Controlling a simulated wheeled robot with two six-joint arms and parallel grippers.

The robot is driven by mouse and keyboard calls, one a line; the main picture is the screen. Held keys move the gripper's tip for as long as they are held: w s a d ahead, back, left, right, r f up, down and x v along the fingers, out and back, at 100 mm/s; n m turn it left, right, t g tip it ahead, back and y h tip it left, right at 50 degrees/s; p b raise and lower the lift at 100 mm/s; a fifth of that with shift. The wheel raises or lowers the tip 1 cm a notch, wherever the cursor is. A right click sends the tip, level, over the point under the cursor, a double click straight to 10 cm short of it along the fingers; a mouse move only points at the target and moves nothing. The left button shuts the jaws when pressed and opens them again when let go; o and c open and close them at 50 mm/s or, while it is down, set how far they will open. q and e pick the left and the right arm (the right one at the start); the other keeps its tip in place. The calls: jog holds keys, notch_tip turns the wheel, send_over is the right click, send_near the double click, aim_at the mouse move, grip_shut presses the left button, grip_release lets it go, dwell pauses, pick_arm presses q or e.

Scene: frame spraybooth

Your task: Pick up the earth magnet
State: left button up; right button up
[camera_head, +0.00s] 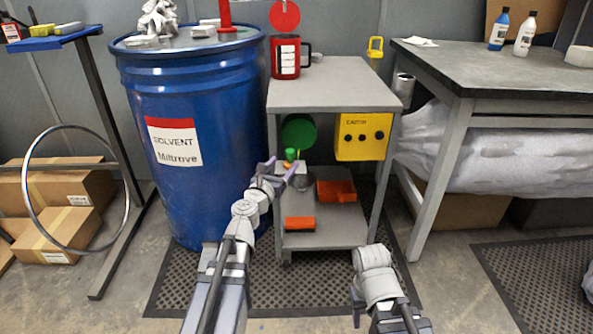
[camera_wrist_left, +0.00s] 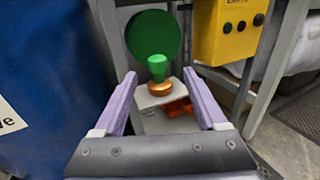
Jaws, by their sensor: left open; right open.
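The earth magnet appears to be the green-knobbed piece (camera_head: 290,154) with a copper-coloured base. In the left wrist view its green knob (camera_wrist_left: 157,68) stands upright on a pale block, between and beyond the fingertips. My left gripper (camera_head: 282,168) is open and empty at the cart's left side, with its fingers pointing toward the magnet. In the left wrist view the purple fingers (camera_wrist_left: 160,82) are spread on either side of it, apart from it. My right gripper (camera_head: 357,301) is low in front of the cart, mostly hidden by its own wrist, and holds nothing I can see.
The grey cart (camera_head: 335,97) carries a red mug (camera_head: 285,57) on top and a yellow control box (camera_head: 363,137) on its side. Orange bins (camera_head: 336,191) sit on its lower shelf. A blue drum (camera_head: 195,110) stands close left; a workbench (camera_head: 480,75) stands right.

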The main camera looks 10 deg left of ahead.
aim_at(289, 156)
pick_arm(q)
jog(key=shift+w+d, duration=0.15)
jog(key=shift+w, duration=1.25)
jog(key=shift+w+f, duration=0.15)
jog(key=shift+w, duration=0.3)
jog(key=w, duration=0.4)
jog(key=shift+w+d+f+b, duration=0.1)
jog(key=shift+f+b, duration=0.15)
jog(key=shift+b, duration=0.15)
jog(key=shift+c, duration=0.4)
grip_shut()
